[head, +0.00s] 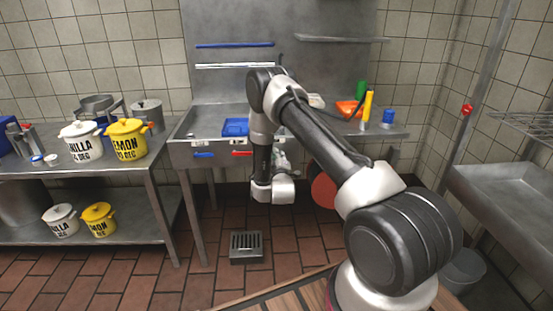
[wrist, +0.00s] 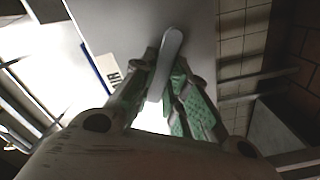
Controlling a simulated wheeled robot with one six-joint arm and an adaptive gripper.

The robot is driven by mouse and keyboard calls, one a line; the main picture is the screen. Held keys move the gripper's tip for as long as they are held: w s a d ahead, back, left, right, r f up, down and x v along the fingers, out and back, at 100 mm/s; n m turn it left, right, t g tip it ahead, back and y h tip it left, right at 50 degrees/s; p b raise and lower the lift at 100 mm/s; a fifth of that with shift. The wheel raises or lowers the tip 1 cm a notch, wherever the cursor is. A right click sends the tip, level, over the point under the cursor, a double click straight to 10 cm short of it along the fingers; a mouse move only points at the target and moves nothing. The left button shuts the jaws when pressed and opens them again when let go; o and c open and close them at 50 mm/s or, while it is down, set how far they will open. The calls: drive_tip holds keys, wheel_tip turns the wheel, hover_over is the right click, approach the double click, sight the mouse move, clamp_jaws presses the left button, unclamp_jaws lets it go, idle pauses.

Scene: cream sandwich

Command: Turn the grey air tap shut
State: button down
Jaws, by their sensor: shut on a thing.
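The grey air tap's lever (wrist: 166,60) shows in the wrist view as a pale grey, round-ended bar. It lies between the green-padded fingers of my gripper (wrist: 165,80), which are closed on it. The lever slants up and slightly right in that view. In the head view my gripper (head: 281,158) is at the front of the sink bench, mostly hidden behind my own arm. The grey tap cannot be made out there.
A blue lever (head: 203,155) and a red lever (head: 241,153) are on the bench front (head: 190,143), left of my arm. A red disc (head: 323,190) is to the right below the bench. Pots stand on the left table (head: 150,157).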

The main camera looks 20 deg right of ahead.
drive_tip(key=n, duration=0.3)
drive_tip(key=r+n, duration=0.1)
drive_tip(key=n, duration=0.2)
drive_tip(key=shift+d, duration=0.15)
idle(0.4)
drive_tip(key=c, duration=1.4)
unclamp_jaws()
drive_tip(key=shift+r, duration=0.1)
drive_tip(key=shift+s, duration=0.1)
drive_tip(key=v, duration=1.2)
